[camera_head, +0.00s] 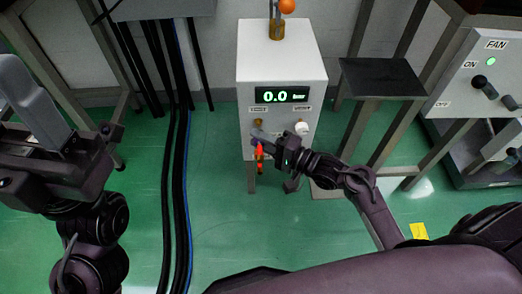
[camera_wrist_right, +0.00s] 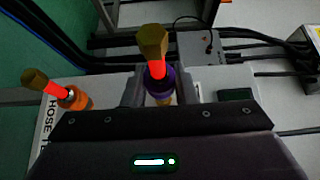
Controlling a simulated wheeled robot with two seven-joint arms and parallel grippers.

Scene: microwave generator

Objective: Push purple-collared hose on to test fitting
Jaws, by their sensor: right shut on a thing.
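The purple-collared hose (camera_wrist_right: 160,82) shows in the right wrist view, with a red section and a brass-coloured end above its collar. My right gripper (camera_wrist_right: 162,90) is shut on it, a finger on each side of the collar. In the head view my right gripper (camera_head: 262,139) is at the lower front of the white test box (camera_head: 281,60). A brass-coloured fitting (camera_head: 258,124) shows just above it; whether the hose touches it cannot be told. My left gripper (camera_head: 32,95) is at the far left, away from the box; its fingers are unclear.
An orange-collared piece (camera_wrist_right: 75,98) with a red section stands beside the held hose. A white knob (camera_head: 302,127) is on the box front, under the 0.0 display (camera_head: 281,95). Dark cables (camera_head: 178,150) run down to the left. A fan panel (camera_head: 482,75) stands at right.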

